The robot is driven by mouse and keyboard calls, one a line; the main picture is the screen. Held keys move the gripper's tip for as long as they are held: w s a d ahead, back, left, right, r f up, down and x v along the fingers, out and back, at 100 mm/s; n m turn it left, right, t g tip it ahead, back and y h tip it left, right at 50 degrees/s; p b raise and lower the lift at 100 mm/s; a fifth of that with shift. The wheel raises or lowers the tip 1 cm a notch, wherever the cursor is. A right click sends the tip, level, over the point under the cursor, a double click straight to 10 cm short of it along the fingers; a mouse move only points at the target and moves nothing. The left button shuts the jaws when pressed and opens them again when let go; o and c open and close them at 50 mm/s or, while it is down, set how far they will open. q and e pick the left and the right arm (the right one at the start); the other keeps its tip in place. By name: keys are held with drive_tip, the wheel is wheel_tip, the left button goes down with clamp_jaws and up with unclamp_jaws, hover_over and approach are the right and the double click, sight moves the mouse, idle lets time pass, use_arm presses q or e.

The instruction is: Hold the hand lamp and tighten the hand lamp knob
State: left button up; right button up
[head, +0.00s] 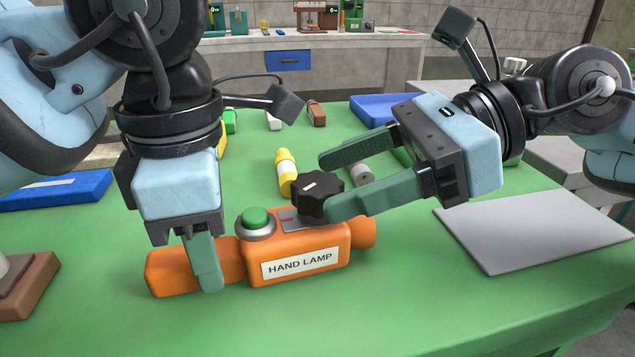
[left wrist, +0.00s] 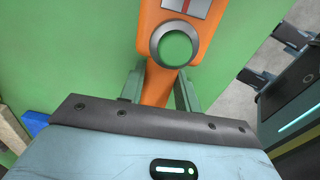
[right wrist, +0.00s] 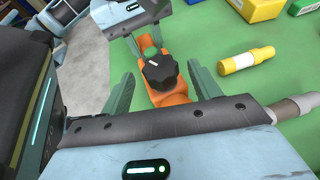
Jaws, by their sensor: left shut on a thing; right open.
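The orange hand lamp (head: 297,266) lies on the green table, its label facing the front. A green button (head: 256,217) and a black knob (head: 319,194) are on its top. My left gripper (head: 204,265) is shut on the lamp's handle at its left end; the left wrist view shows its fingers on both sides of the orange body (left wrist: 158,85). My right gripper (head: 335,182) is open, with one finger on the near side of the knob and one on the far side. In the right wrist view the knob (right wrist: 160,71) sits between the spread fingers, with a gap on both sides.
A yellow-and-white cylinder (head: 286,173) and a grey cylinder (head: 361,173) are behind the lamp. A grey flat plate (head: 535,230) lies at the right. A blue flat thing (head: 55,190) and a brown block (head: 28,285) are at the left. The front of the table is clear.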

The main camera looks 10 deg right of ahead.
sight(335, 188)
drive_tip(key=shift+x, duration=1.7)
drive_tip(key=c, duration=1)
drive_tip(key=shift+m+t, duration=0.4)
drive_tip(key=shift+s+a+f+m+t+h, duration=0.1)
drive_tip(key=shift+m+t+h, duration=0.4)
drive_tip(key=shift+m+t, duration=0.45)
drive_tip(key=shift+f+m+t+h, duration=0.1)
drive_tip(key=shift+m+t+h, duration=0.4)
drive_tip(key=shift+m+t, duration=0.45)
drive_tip(key=shift+m+t+h, duration=0.4)
drive_tip(key=shift+m+t, duration=0.2)
drive_tip(key=shift+t, duration=0.1)
drive_tip(key=shift+r+m+t, duration=0.1)
drive_tip(key=shift+m+t, duration=0.2)
